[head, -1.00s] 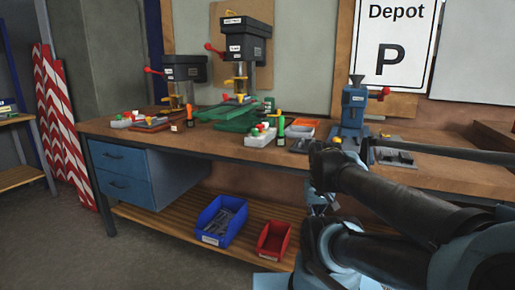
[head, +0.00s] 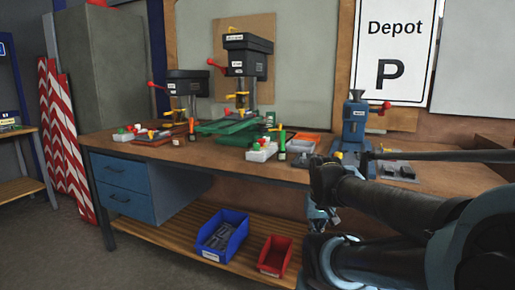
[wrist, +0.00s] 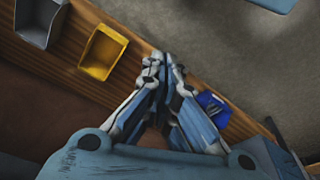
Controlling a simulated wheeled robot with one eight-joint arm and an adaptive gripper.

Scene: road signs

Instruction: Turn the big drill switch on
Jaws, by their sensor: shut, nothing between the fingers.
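The big drill (head: 248,65) stands at the back of the workbench, with a dark head and a green base (head: 232,127). A pale box with red and green buttons (head: 262,150) sits in front of it to the right. Whether that box is the big drill's switch I cannot tell. A smaller drill (head: 188,85) stands to the left, with a similar button box (head: 127,132) by it. My gripper (wrist: 166,60) is shut and empty in the wrist view, its fingertips together, apart from the big drill. In the head view my arm partly hides it near the bench's front edge.
The wooden workbench (head: 215,170) has a blue drawer unit (head: 125,185) at left. Blue and red bins (head: 222,235) (head: 275,256) stand on its lower shelf. A blue press (head: 354,122) stands at right. The wrist view also shows a yellow bin (wrist: 103,52). The floor at front left is clear.

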